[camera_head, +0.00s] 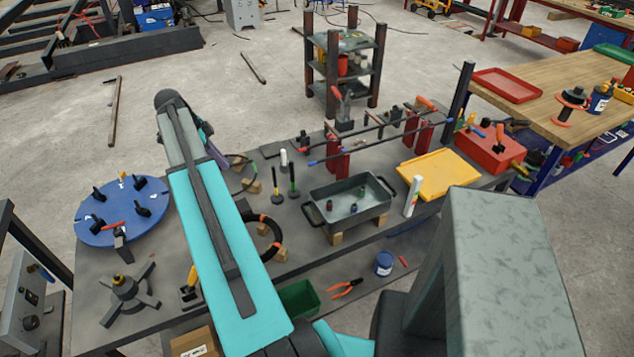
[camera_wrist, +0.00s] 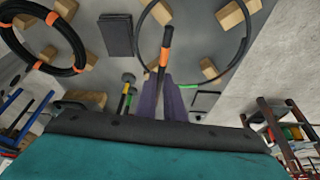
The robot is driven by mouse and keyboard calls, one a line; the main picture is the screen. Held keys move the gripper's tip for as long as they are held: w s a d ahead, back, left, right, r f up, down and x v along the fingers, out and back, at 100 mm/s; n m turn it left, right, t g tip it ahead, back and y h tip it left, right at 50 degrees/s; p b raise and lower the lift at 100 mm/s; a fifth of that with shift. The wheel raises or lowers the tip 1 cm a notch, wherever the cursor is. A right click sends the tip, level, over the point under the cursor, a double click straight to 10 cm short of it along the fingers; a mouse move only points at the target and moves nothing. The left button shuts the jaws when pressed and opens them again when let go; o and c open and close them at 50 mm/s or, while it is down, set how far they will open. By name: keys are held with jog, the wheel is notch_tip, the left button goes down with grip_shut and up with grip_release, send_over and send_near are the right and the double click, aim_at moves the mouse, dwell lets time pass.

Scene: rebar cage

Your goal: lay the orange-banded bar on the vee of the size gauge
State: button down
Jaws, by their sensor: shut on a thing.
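In the wrist view my gripper (camera_wrist: 163,98) has its purple fingers shut on a dark bar with an orange band (camera_wrist: 166,42). The bar's banded end sticks out beyond the fingertips, over the grey bench top. In the head view my arm hides most of the gripper and the bar. I cannot make out a vee or pick out the size gauge for certain. A dark flat block (camera_wrist: 117,35) lies left of the bar in the wrist view.
A thin hoop (camera_wrist: 241,50) on wooden blocks surrounds the bar's end in the picture. A thick black ring (camera_wrist: 76,45) lies left. Two banded rods (camera_head: 292,180) stand upright near a grey tray (camera_head: 347,218). A blue turntable (camera_head: 100,218) is at left.

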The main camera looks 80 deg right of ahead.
jog(key=s+d+m, duration=0.2)
jog(key=s+d, duration=0.4)
jog(key=s, duration=0.3)
jog(key=m+y, duration=0.1)
send_over(287, 185)
jog(key=f, duration=0.1)
jog(key=shift+d+f+g+p, duration=0.1)
jog(key=shift+f+g+p, duration=0.05)
jog(key=shift+g+p, duration=0.25)
jog(key=shift+f, duration=0.1)
jog(key=shift+f+p, duration=1)
jog(key=shift+f, duration=2.05)
jog(key=shift+f, duration=0.1)
jog(key=shift+f+p, duration=0.7)
jog(key=shift+f, duration=1.1)
jog(key=shift+f, duration=0.15)
